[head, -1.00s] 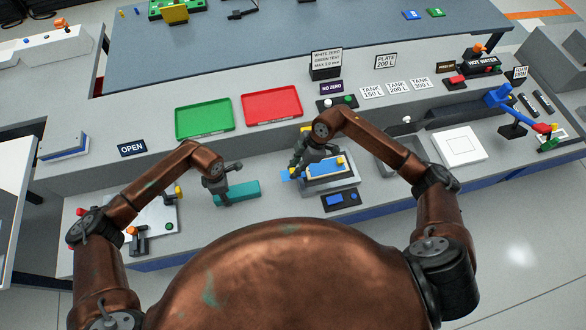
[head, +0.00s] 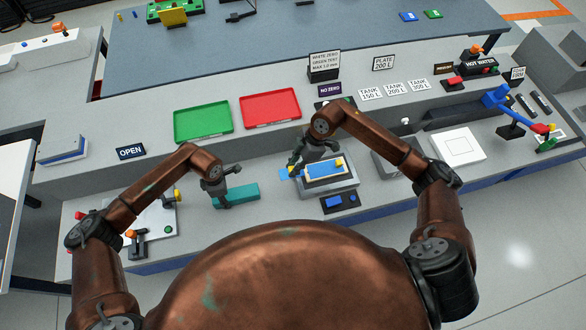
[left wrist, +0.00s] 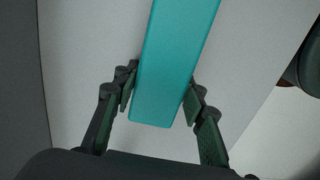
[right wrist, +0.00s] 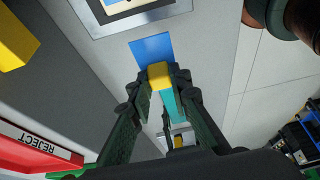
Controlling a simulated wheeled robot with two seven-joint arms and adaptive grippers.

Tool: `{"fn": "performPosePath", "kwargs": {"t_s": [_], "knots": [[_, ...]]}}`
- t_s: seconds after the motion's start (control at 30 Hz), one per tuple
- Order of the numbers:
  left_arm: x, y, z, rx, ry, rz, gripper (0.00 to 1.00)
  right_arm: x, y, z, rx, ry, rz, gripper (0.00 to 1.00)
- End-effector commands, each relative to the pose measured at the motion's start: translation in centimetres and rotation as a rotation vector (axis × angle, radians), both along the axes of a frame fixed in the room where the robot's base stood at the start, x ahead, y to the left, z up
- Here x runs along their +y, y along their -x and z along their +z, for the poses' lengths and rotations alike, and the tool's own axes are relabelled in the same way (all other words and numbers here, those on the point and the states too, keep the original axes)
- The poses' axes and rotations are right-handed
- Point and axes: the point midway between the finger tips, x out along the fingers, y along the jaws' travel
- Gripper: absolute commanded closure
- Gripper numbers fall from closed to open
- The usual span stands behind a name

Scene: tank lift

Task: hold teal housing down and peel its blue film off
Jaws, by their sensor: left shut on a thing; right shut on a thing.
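The teal housing (head: 240,194) lies on the front counter as a long plain block; no blue film is visible on its exposed face. My left gripper (head: 216,196) is shut on its left end; the left wrist view shows one finger on each side of the housing (left wrist: 175,60). My right gripper (head: 295,167) is up to the right of the housing, shut on a yellow tab (right wrist: 159,76). The blue film (right wrist: 151,48) shows at that tab as a flat square, also small in the head view (head: 285,173). Part of the housing (right wrist: 172,106) shows between the right fingers.
A grey fixture (head: 346,183) carrying a blue piece stands right of the film, with a small dark button panel (head: 340,202) before it. Green (head: 203,122) and red (head: 270,107) trays sit empty on the raised shelf behind. A white plate (head: 458,147) lies farther right.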

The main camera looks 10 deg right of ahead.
Motion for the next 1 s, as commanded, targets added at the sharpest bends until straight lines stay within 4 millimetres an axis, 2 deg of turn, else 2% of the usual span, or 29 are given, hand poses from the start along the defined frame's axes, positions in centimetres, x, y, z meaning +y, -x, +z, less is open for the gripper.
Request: {"fn": "performPosePath", "kwargs": {"t_s": [0.43, 0.73, 0.77, 1.0], "knots": [[0.0, 0.0, 0.0, 0.000, 0.000, 0.000, 0.90, 0.0, 0.0, 2.6, 0.000, 0.000, 0.001, 1.00], [0.0, 0.0, 0.0, 0.000, 0.000, 0.000, 0.90, 0.0, 0.0, 2.9, 0.000, 0.000, 0.000, 1.00], [0.0, 0.0, 0.0, 0.000, 0.000, 0.000, 0.61, 0.0, 0.0, 2.9, 0.000, 0.000, 0.000, 1.00], [0.0, 0.0, 0.0, 0.000, 0.000, 0.000, 0.44, 0.0, 0.0, 2.9, 0.000, 0.000, 0.000, 1.00]]}}
